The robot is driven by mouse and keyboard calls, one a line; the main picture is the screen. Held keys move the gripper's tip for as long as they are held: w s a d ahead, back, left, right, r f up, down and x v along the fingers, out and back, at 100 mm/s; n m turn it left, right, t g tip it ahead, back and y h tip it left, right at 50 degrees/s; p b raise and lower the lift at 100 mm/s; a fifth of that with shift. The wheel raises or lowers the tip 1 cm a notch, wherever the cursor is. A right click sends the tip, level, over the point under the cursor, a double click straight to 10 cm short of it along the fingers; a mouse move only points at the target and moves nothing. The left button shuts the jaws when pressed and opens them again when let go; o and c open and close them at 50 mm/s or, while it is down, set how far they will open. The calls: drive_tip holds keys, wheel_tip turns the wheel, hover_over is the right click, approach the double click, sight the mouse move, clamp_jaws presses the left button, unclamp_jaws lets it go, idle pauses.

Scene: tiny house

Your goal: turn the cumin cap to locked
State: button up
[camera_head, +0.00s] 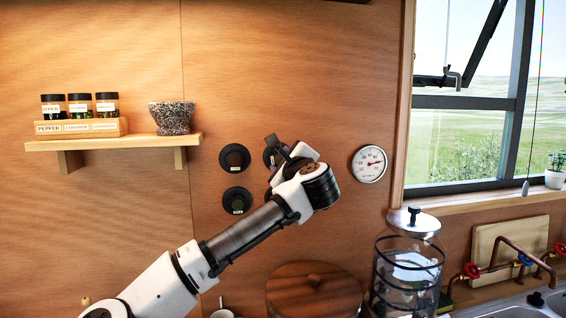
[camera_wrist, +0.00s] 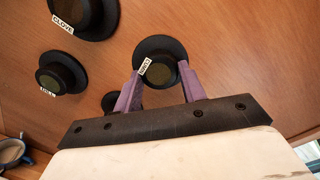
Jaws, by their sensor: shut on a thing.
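The cumin cap (camera_wrist: 162,68) is a round black cap with a dark greenish centre, mounted on the wood wall. Its white label sits at the cap's left edge in the wrist view and slants steeply up to the right. The two purple fingers of my gripper (camera_wrist: 160,74) are on either side of the cap, shut on it. In the head view my gripper (camera_head: 275,160) is at the wall and mostly covers the cap there. I cannot tell from these frames whether the cap is at a locked mark.
The clove cap (camera_wrist: 88,14) and dill cap (camera_wrist: 62,73) are near on the wall. A shelf (camera_head: 112,143) with spice jars (camera_head: 79,105) and a stone mortar (camera_head: 171,118) is left. A dial gauge (camera_head: 369,164) hangs right; a glass jar (camera_head: 408,275) stands below.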

drive_tip(key=shift+f, duration=0.1)
drive_tip(key=shift+a+r+n+g+h+b, duration=0.2)
drive_tip(key=shift+n+b, duration=0.8)
drive_tip(key=shift+n, duration=1.6)
drive_tip(key=shift+d+f+n+g+h+b, duration=0.2)
drive_tip(key=shift+n+b, duration=0.75)
drive_tip(key=shift+n, duration=1.65)
drive_tip(key=shift+a+r+n+h+b, duration=0.1)
drive_tip(key=shift+r+n+h+b, duration=0.2)
drive_tip(key=shift+n+b, duration=1.5)
drive_tip(key=shift+n+p, duration=0.8)
drive_tip(key=shift+n, duration=0.2)
drive_tip(key=o, duration=1)
drive_tip(key=shift+r, duration=0.1)
drive_tip(key=b+v, duration=0.5)
drive_tip(key=v, duration=0.9)
drive_tip(key=shift+a, duration=0.1)
